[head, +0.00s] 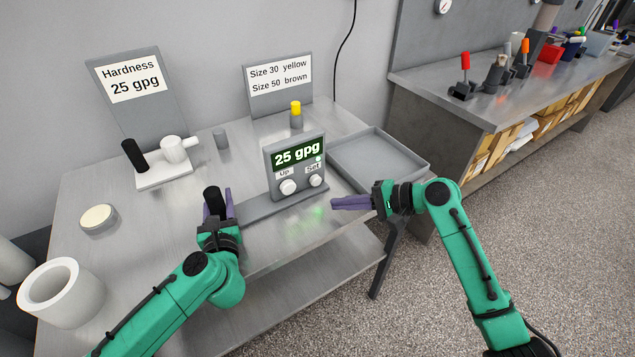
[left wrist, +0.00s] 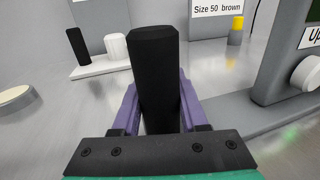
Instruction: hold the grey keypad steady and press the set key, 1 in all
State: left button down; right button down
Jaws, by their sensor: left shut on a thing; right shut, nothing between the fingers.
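The grey keypad (head: 272,184) stands upright on a long grey base at the middle of the table. Its screen reads 25 gpg, with a white Up key (head: 288,187) on the left and a white Set key (head: 316,181) on the right. A small light glows above the Set key. My left gripper (head: 216,201) is shut on a black upright handle (left wrist: 154,75) at the base's left end. My right gripper (head: 336,202) is shut and empty, to the right of and below the Set key, apart from the keypad.
A grey tray (head: 421,164) lies right of the keypad. Behind are a Hardness 25 gpg sign (head: 128,82), a Size sign (head: 279,78), a yellow-topped grey cylinder (head: 296,120) and a white fixture with a black handle (head: 163,178).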

pick_arm(q)
jog(key=shift+c, duration=1.8)
grip_release()
